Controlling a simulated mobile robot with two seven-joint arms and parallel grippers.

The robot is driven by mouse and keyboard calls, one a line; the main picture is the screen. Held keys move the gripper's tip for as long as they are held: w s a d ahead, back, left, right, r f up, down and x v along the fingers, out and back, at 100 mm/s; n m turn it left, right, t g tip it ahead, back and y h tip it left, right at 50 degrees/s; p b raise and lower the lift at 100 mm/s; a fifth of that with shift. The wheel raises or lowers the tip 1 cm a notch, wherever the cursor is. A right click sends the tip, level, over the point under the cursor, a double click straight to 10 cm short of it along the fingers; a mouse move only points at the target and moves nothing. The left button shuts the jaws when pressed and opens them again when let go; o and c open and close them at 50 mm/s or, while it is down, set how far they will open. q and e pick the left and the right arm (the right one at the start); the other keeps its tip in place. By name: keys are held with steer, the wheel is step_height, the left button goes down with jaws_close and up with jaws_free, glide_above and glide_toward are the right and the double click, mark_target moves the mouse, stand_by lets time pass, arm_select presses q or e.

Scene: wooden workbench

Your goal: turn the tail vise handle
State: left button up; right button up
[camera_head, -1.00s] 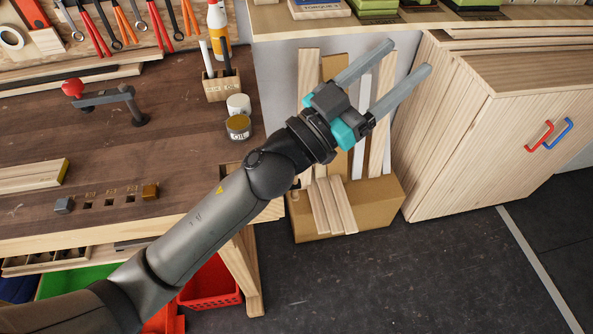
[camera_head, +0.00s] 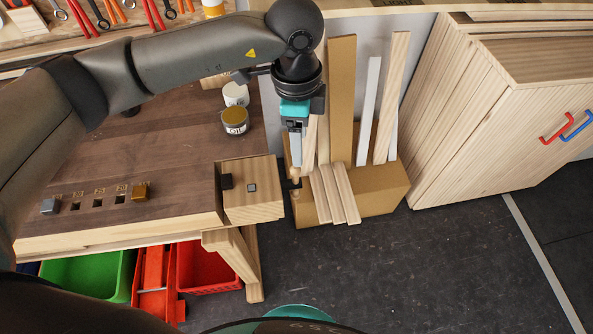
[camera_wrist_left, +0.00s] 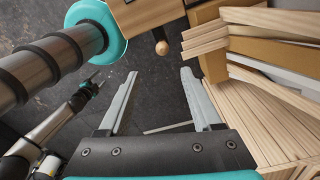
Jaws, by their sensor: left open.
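The tail vise (camera_head: 268,192) is a pale wooden block at the right end of the bench. Its dark handle hardware (camera_head: 292,184) sticks out on the block's right side. In the left wrist view the handle's round wooden end (camera_wrist_left: 161,47) shows ahead, between the lines of the fingers and beyond their tips. My left gripper (camera_head: 297,163) points down just above and beside the handle, apart from it; it is open and empty in the left wrist view (camera_wrist_left: 159,75). My right arm shows small at the left of the wrist view, its gripper (camera_wrist_left: 92,86) too small to judge.
A cardboard box (camera_head: 385,192) with upright boards and planks stands close right of the vise. An oil tin (camera_head: 235,121) and a white tin (camera_head: 235,94) stand on the bench behind it. A wooden cabinet (camera_head: 480,130) is further right. The floor in front is clear.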

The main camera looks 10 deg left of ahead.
mark_target(295, 180)
arm_select(q)
steer(key=f, duration=0.5)
steer(key=f+b, duration=0.1)
steer(key=f, duration=0.4)
steer(key=f+b, duration=0.1)
steer(key=f, duration=0.4)
steer(key=shift+w+a, duration=0.15)
steer(key=shift+a, duration=0.25)
jaws_close()
